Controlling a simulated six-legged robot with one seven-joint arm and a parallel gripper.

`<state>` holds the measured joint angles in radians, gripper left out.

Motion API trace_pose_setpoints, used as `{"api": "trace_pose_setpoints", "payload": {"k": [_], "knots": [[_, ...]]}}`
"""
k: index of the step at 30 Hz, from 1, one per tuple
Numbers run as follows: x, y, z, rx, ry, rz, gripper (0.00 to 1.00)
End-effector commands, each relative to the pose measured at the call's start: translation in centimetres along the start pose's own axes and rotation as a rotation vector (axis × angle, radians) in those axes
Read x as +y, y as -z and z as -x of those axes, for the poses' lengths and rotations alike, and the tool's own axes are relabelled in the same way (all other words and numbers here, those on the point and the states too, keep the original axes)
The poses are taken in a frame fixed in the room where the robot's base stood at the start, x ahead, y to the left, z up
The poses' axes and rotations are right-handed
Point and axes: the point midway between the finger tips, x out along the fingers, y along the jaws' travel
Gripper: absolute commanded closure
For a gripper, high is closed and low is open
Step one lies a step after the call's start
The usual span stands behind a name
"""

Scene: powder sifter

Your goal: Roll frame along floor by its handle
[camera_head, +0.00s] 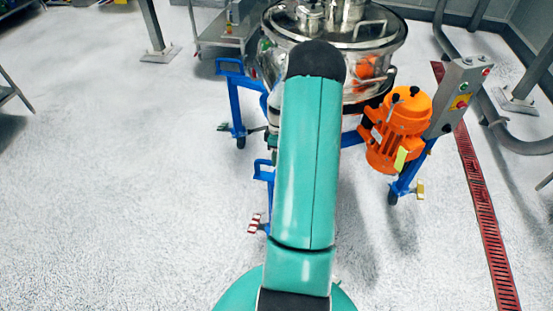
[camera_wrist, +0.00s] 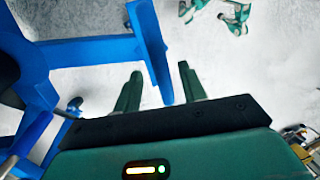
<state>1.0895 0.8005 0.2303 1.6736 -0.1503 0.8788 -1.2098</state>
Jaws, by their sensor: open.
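The blue wheeled frame (camera_head: 237,108) stands on the floor and carries a shiny steel sifter drum (camera_head: 385,35) and an orange motor (camera_head: 400,130). My teal arm hides much of the frame's middle and hides my gripper in the head view. In the wrist view, my gripper (camera_wrist: 160,69) is open. A blue handle bar (camera_wrist: 148,38) of the frame comes down from the top, and its end lies between the two fingers in the picture. A gap shows on each side of the bar. I cannot tell how deep it sits between them.
A grey control box (camera_head: 459,92) stands at the frame's right. A red floor drain (camera_head: 478,190) runs along the right, near grey pipes. A metal table (camera_head: 222,38) stands behind left. The floor (camera_head: 110,200) at left and front is clear.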

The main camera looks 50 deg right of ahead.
Motion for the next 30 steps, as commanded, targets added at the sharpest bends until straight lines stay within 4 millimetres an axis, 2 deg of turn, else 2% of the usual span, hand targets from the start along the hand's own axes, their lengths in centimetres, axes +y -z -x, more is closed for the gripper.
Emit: {"api": "trace_pose_setpoints", "payload": {"k": [4,13,14,20,30], "knots": [[-0.1,0.0,-1.5,-0.001,0.001,0.002,0.59],[0.0,0.0,-1.8,0.0,-0.001,0.001,0.59],[0.0,0.1,-1.8,0.0,-0.001,0.001,0.6],[0.0,0.0,-1.8,0.0,-0.001,0.001,1.0],[0.0,0.0,-1.7,0.0,-0.001,0.001,1.0]]}}
